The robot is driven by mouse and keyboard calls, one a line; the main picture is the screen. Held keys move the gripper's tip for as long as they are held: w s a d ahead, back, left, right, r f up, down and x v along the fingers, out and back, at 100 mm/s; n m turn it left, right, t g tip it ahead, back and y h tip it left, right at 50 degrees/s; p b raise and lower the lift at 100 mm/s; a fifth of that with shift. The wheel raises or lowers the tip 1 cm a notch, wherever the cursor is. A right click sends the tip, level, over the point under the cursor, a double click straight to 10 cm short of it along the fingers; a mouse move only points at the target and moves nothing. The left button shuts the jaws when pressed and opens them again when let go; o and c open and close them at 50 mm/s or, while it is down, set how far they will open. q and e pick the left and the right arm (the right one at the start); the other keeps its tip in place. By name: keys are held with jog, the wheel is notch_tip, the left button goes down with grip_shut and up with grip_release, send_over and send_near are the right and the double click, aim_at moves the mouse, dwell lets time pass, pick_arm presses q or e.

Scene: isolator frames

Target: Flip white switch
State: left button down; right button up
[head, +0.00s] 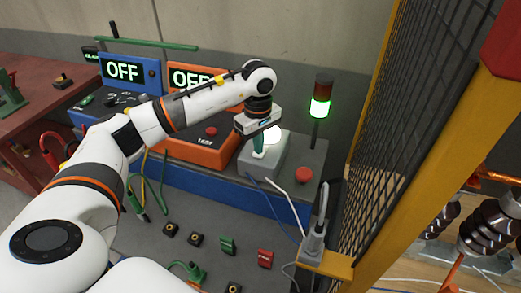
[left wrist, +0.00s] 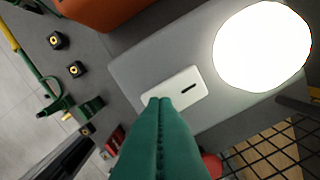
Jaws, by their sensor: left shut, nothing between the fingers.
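The white switch (left wrist: 188,88) is a small white plate with a dark slot. In the left wrist view it lies on the top of a grey box (left wrist: 150,62), which also shows in the head view (head: 270,166). My left gripper (left wrist: 157,100) has green fingers pressed together with nothing between them. Its tips overlap the near end of the plate; I cannot tell whether they touch it. In the head view my left gripper (head: 258,153) points down over the box and hides the switch. My right gripper does not show.
A bright white round lamp (left wrist: 262,48) glows on the box beside the switch. A red button (head: 303,175) and a signal tower (head: 320,105) lit green stand to the right. Orange (head: 200,152) and blue panels (head: 150,75) read OFF. A yellow-framed mesh fence (head: 390,160) bounds the right.

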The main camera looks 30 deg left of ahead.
pick_arm(q)
jog(key=shift+f, duration=0.35)
jog(key=shift+r, duration=0.1)
jog(key=shift+r+p, duration=1.75)
jog(key=shift+r, duration=1.7)
